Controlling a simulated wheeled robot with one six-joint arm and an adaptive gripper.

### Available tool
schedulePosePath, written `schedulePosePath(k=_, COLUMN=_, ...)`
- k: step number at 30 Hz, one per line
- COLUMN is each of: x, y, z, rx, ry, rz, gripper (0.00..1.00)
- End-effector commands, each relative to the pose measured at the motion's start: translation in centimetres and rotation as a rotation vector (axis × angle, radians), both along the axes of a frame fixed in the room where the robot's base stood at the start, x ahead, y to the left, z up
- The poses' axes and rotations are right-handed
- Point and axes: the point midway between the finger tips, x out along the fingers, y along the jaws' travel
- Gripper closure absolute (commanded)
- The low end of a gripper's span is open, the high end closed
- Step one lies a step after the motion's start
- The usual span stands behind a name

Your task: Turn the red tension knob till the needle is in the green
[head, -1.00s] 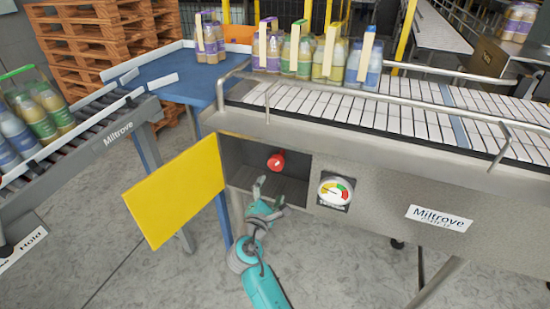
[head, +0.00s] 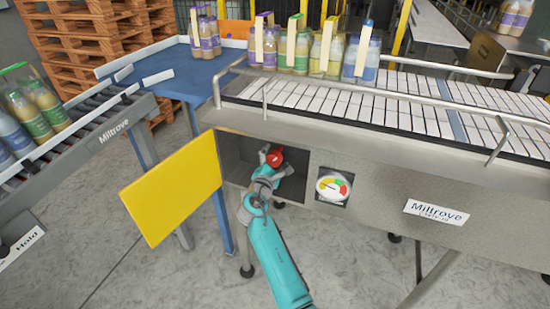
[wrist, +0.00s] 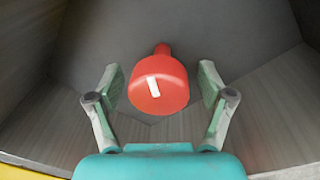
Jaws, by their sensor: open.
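The red tension knob (head: 274,158) sits on the back wall inside an open recess in the conveyor's side. In the wrist view the knob (wrist: 158,84) is round with a white mark on its face. My gripper (wrist: 160,88) is open, with one finger on each side of the knob and a visible gap at both sides. In the head view my gripper (head: 267,163) reaches into the recess and partly covers the knob. The gauge (head: 333,188) to the right has yellow, green and red zones. Its needle is too small to read with certainty, but seems to point left, into the yellow.
The yellow door (head: 172,190) hangs open at the left of the recess. The recess walls (wrist: 275,85) surround my gripper closely. Bottle packs (head: 298,52) stand on the conveyor above. A blue table (head: 180,72) and a roller conveyor (head: 95,135) are at the left.

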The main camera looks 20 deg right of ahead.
Motion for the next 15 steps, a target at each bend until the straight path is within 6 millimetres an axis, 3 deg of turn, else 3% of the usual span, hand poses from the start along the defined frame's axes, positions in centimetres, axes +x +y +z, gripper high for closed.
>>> schedulePosePath(k=10, x=0.27, y=-0.13, z=-0.01, rx=0.001, ry=-0.001, rz=0.001, gripper=0.22)
schedulePosePath(k=15, x=0.26, y=-0.13, z=-0.01, rx=0.001, ry=-0.001, rz=0.001, gripper=0.65)
